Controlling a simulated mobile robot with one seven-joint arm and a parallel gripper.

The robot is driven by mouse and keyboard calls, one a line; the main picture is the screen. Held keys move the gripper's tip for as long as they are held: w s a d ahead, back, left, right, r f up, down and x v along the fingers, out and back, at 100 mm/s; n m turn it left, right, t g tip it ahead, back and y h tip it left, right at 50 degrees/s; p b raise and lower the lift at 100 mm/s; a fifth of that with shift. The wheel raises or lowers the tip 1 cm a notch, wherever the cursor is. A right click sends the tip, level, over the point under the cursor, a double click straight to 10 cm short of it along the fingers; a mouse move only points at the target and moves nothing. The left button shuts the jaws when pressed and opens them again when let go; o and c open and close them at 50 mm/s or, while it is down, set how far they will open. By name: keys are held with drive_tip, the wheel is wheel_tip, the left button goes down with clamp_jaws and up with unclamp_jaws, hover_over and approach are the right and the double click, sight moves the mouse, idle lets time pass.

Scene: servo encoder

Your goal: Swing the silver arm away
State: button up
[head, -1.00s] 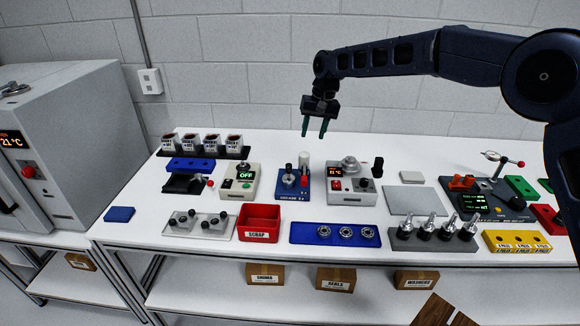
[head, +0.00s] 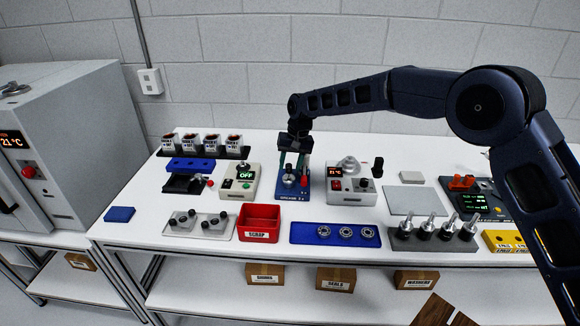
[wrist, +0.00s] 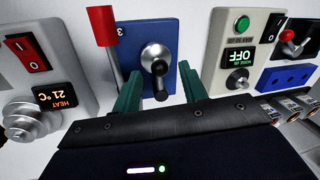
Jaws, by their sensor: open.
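The blue fixture (head: 296,196) stands mid-table, and its blue face (wrist: 152,25) shows in the wrist view. On it is a short silver arm (wrist: 155,55) with a black end knob (wrist: 160,95). A red-handled lever (wrist: 102,28) stands beside it. In the head view the silver arm (head: 289,179) is small and partly hidden by my gripper. My gripper (head: 293,170) is open above the fixture, pointing down. In the wrist view its green fingers (wrist: 160,88) appear on either side of the black knob. I cannot tell whether they touch it.
The grey OFF box (head: 240,184) stands left of the fixture and the heater box (head: 351,190) right. A red scrap bin (head: 258,222) and a blue bearing tray (head: 335,235) lie in front. My arm hides part of the right-hand devices.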

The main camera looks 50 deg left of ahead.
drive_tip(key=shift+s+f, duration=0.1)
drive_tip(key=shift+f, duration=0.5)
clamp_jaws()
